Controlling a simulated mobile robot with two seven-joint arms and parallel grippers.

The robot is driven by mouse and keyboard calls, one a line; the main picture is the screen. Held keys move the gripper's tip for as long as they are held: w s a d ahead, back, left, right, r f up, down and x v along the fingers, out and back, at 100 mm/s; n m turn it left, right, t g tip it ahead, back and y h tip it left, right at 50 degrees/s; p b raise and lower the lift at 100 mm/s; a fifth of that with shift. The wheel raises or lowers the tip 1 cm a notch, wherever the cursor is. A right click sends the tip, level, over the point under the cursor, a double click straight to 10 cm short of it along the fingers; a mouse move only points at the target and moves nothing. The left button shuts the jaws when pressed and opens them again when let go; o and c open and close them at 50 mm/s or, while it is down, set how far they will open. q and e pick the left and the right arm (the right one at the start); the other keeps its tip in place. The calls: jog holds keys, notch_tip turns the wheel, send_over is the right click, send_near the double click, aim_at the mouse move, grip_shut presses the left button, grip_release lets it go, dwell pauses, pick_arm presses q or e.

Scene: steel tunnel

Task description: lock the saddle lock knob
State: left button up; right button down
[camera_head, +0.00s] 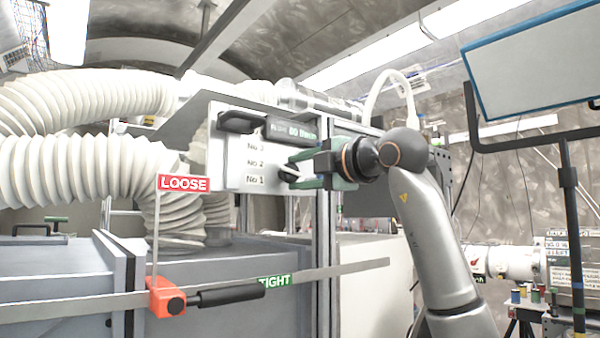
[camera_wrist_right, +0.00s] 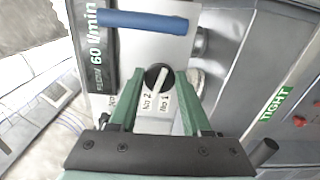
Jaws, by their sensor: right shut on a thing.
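An orange saddle (camera_head: 166,298) with a dark round knob on its front sits on a metal rail. Its black handle (camera_head: 230,294) points right, with its end just below the green TIGHT sign (camera_head: 274,281). A red LOOSE sign (camera_head: 184,183) stands on a post above the saddle. My right gripper (camera_head: 291,172) is at the white panel, away from the saddle. Its green fingers are shut on a black rotary knob with a white pointer, seen in the right wrist view (camera_wrist_right: 157,77). The fingers partly hide this knob in the head view. My left gripper is not in view.
The white panel (camera_head: 228,165) carries No 1, No 2 and No 3 labels and a black handle (camera_head: 242,122). Thick white hoses (camera_head: 80,170) fill the left. A blue-framed screen (camera_head: 535,65) stands at the right. The floor is hidden.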

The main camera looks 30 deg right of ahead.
jog(key=shift+c, duration=1.8)
grip_release()
jog(key=shift+s+d, duration=0.1)
jog(key=shift+s, duration=0.4)
pick_arm(q)
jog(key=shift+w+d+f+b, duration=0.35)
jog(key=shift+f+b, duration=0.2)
jog(key=shift+b, duration=0.5)
pick_arm(e)
jog(key=s, duration=1.1)
jog(key=shift+s+d, duration=0.3)
jog(key=shift+d, duration=0.1)
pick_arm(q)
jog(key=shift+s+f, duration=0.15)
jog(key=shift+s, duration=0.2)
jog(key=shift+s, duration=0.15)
